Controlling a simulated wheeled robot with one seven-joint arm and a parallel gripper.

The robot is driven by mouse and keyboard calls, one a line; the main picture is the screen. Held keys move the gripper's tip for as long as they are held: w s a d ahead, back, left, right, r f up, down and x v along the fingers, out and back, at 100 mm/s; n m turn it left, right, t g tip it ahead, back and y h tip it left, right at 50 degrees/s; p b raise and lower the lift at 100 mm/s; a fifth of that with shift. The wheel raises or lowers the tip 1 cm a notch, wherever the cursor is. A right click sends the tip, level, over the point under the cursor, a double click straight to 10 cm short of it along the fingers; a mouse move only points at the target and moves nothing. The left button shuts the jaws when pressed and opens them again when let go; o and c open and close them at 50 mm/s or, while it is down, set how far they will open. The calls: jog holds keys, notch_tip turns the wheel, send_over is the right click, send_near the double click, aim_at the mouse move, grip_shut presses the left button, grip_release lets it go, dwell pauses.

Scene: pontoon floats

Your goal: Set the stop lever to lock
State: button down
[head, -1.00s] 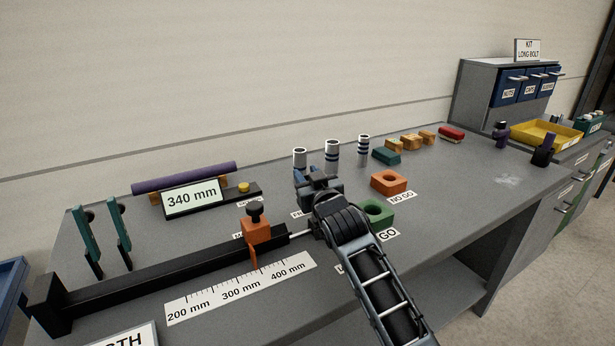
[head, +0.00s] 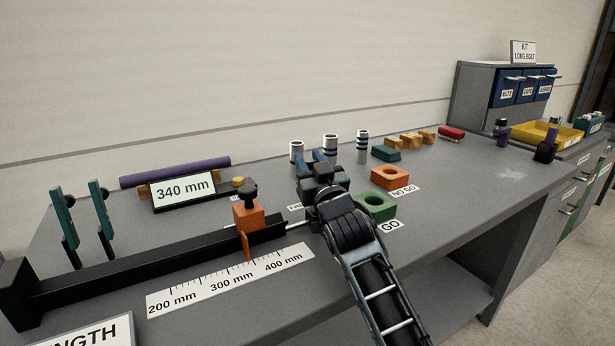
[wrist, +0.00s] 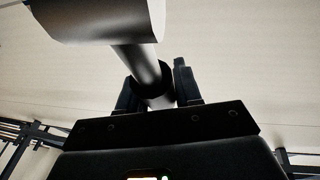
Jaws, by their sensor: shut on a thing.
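My gripper (head: 314,163) is over the bench, beyond the right end of the black rail, with its fingers toward the wall. The shaft runs up to a wide grey cylindrical end. An orange block (head: 247,217) with a black knob sits on the rail (head: 150,266).
Three banded cylinders (head: 362,147) stand close behind my gripper. A green GO block (head: 375,213) and an orange NO GO block (head: 390,184) lie to its right. A purple bar (head: 175,172) and a 340 mm display (head: 183,190) are at left.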

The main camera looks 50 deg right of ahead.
dwell(0.3)
jog(key=c, duration=0.8)
grip_release()
jog(key=shift+c, duration=0.2)
jog(key=shift+s, duration=0.1)
jog(key=shift+s+a+f, duration=0.1)
jog(key=shift+s+a, duration=0.1)
jog(key=s+a+b, duration=0.1)
jog(key=s+a, duration=0.4)
jog(key=s, duration=0.6)
jog(key=shift+s+a, duration=0.2)
jog(key=shift+a, duration=0.05)
jog(key=shift+c, duration=0.5)
